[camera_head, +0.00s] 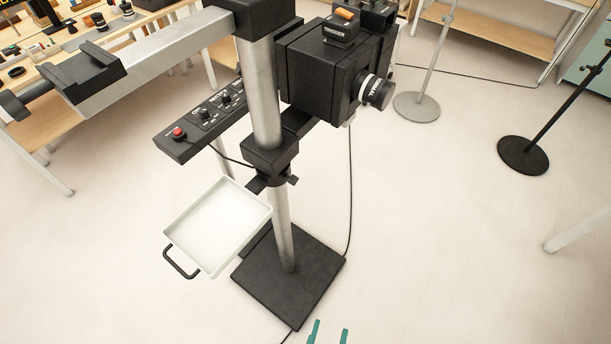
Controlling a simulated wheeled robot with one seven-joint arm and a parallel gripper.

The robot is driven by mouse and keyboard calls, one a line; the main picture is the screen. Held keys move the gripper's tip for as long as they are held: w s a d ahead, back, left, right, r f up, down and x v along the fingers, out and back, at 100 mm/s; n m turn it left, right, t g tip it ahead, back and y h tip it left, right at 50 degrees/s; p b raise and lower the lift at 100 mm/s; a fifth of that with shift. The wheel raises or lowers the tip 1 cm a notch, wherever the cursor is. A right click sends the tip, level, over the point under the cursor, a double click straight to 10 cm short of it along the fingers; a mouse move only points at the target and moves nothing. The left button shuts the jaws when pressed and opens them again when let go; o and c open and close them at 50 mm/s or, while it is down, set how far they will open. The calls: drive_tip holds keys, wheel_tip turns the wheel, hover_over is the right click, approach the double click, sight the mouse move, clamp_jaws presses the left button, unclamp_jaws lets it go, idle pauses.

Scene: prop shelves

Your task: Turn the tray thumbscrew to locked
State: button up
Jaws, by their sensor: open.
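The white tray (181,232), with a black handle (180,262) at its front left, is attached to the grey column (283,235) of a camera stand. A dark clamp with small knobs (272,183) sits on the column at the tray's back right corner. It looks like the tray thumbscrew's place, but I cannot tell whether it is locked. My gripper (328,334) shows as two green fingertips at the bottom edge. They are apart and empty, well below and right of the tray and clamp. The rest of my gripper is out of view.
A black camera (323,80) juts out to the right above the clamp. A control bar with a red button (179,133) extends left. The square black base (288,285) stands on the floor, with a cable (350,190) beside it. Open floor lies to the right.

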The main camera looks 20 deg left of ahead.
drive_tip(key=w+f+g+y, duration=0.1)
drive_tip(key=w+f+g, duration=0.1)
drive_tip(key=w+f, duration=0.75)
drive_tip(key=n+g+y, duration=0.6)
drive_tip(key=n+y, duration=0.8)
drive_tip(key=y, duration=0.3)
approach(296, 181)
drive_tip(key=x, duration=0.7)
drive_tip(key=shift+a+r, duration=0.1)
drive_tip(key=shift+a, duration=0.2)
drive_tip(key=shift+c, duration=0.6)
drive_tip(key=c, duration=0.9)
